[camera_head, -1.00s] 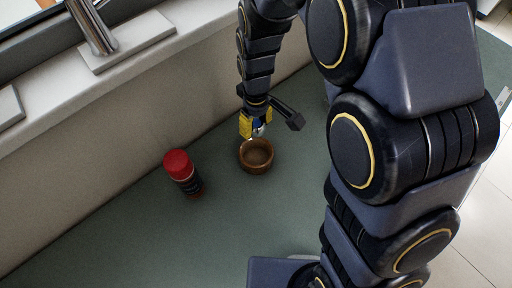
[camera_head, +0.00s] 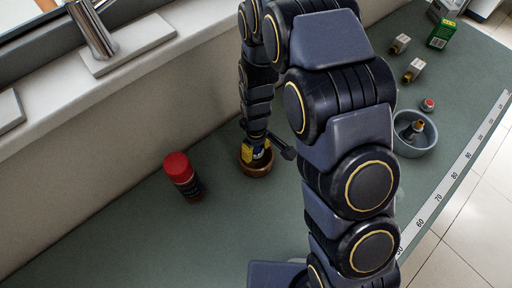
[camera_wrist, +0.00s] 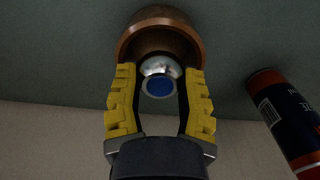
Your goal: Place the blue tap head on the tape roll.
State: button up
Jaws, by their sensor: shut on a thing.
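The tape roll (camera_head: 252,172), a brown ring, lies flat on the green worktop near the wall; it also shows in the wrist view (camera_wrist: 150,22). My gripper (camera_head: 256,152), with yellow fingers, is directly over it. In the wrist view, my gripper (camera_wrist: 160,88) is shut on the blue tap head (camera_wrist: 159,86), a shiny metal piece with a round blue face. The tap head overlaps the roll's opening in that view. Whether it touches the roll cannot be told. In the head view the fingers mostly hide it.
A red-capped dark bottle (camera_head: 182,176) stands left of the roll, also in the wrist view (camera_wrist: 290,120). At the right are a grey bowl (camera_head: 428,142) with a brass piece, a red tap head (camera_head: 428,104), small boxes and a green box (camera_head: 441,35). The front-left worktop is clear.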

aim_at(256, 149)
jog(key=o, duration=1)
jog(key=shift+f, duration=0.1)
jog(key=shift+c, duration=0.2)
notch_tip(256, 149, up, 12)
jog(key=s+d+r+m, duration=0.4)
jog(key=s+d+r, duration=0.2)
jog(key=s, duration=0.4)
jog(key=s+d+r+m+g, duration=0.1)
jog(key=s+d+r+m, duration=0.4)
jog(key=s, duration=0.5)
notch_tip(256, 149, up, 2)
jog(key=shift+s+d+r+m+g, duration=0.2)
jog(key=shift+s+d+m+g, duration=0.15)
jog(key=shift+d, duration=0.65)
